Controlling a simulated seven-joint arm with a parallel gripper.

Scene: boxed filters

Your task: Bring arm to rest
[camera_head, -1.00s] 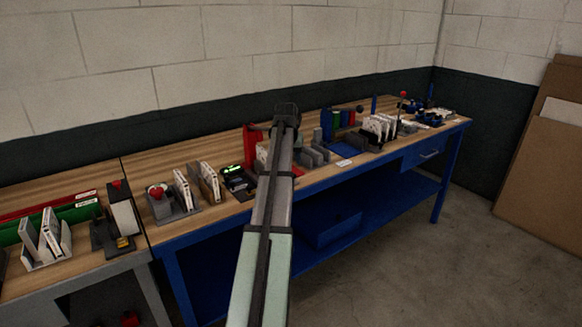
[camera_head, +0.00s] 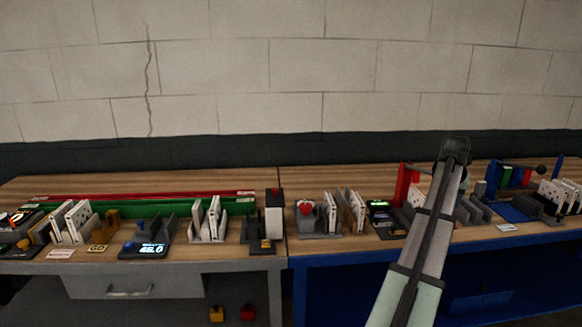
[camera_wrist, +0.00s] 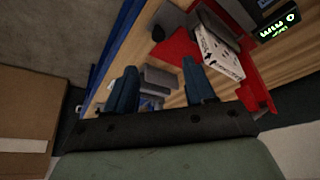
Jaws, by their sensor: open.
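My arm (camera_head: 428,235) reaches over the bench at the right of the head view. Its end is beside and in front of the red stand (camera_head: 404,186); the fingers are hard to make out there. In the wrist view my gripper (camera_wrist: 160,88) shows two blue fingers spread apart with nothing held between them. A white printed box (camera_wrist: 217,52) lies beyond the right finger, against a red stand (camera_wrist: 262,75). I cannot tell if the finger touches the box.
Wooden benchtops (camera_head: 275,256) carry racks of white boxed filters (camera_head: 208,218), a black-topped white box (camera_head: 274,214) and small displays (camera_head: 152,249). Blue and green holders (camera_head: 505,175) stand right of my arm. In the wrist view brown board (camera_wrist: 25,110) and floor show left.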

